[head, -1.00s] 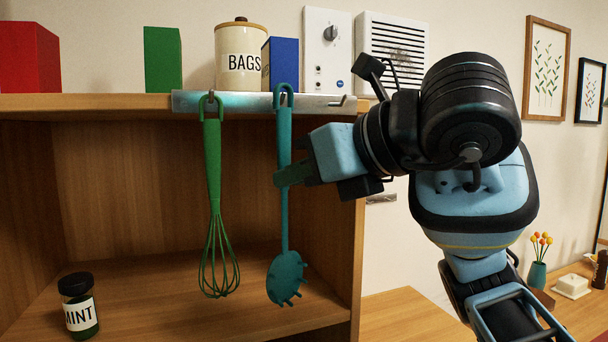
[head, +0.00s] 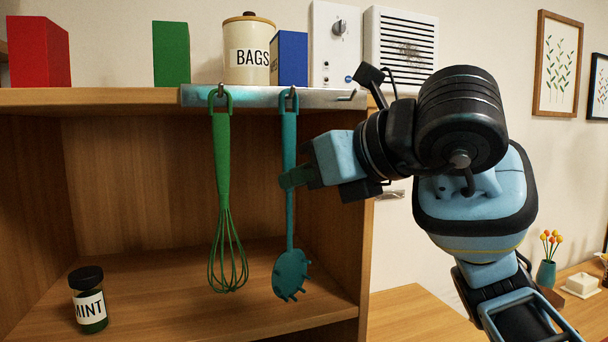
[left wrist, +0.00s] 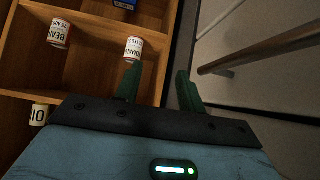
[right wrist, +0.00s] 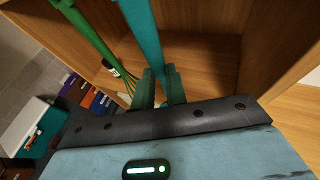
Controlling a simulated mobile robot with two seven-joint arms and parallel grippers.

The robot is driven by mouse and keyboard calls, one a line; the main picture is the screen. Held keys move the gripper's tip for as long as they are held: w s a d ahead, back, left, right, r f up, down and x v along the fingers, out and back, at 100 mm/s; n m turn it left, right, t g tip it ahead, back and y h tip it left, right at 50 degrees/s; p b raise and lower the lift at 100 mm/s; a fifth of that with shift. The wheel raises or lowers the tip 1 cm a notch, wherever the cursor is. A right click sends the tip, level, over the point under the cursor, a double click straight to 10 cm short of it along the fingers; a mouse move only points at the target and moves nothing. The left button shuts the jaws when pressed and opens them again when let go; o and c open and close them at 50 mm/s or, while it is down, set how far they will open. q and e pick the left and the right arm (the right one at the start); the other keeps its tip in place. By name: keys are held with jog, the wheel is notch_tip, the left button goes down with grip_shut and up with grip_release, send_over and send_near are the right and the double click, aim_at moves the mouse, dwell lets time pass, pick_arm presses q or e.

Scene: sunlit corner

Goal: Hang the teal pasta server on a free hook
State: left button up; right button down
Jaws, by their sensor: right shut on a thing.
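The teal pasta server (head: 290,210) hangs down in front of the shelf opening, its top loop at the middle hook of the metal rail (head: 325,98). Whether the loop bears on the hook I cannot tell. My right gripper (head: 288,181) is shut on its handle from the right. In the right wrist view the teal handle (right wrist: 146,35) runs between the fingers (right wrist: 160,88). A green whisk (head: 222,170) hangs on the hook to its left. The right-hand hook (head: 347,96) is bare. My left gripper (left wrist: 155,85) is open and empty, seen only in the left wrist view.
On the shelf top (head: 120,98) stand a red box (head: 38,52), a green box (head: 171,53), a BAGS canister (head: 247,50) and a blue box (head: 289,58). A MINT jar (head: 88,300) stands on the lower shelf. The shelf's side panel (head: 345,240) is right of the server.

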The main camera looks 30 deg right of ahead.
jog(key=c, duration=1.3)
grip_release()
jog(key=shift+c, duration=0.2)
jog(key=shift+s, duration=0.1)
jog(key=v, duration=0.7)
jog(key=shift+s+r, duration=0.15)
jog(key=shift+s, duration=0.2)
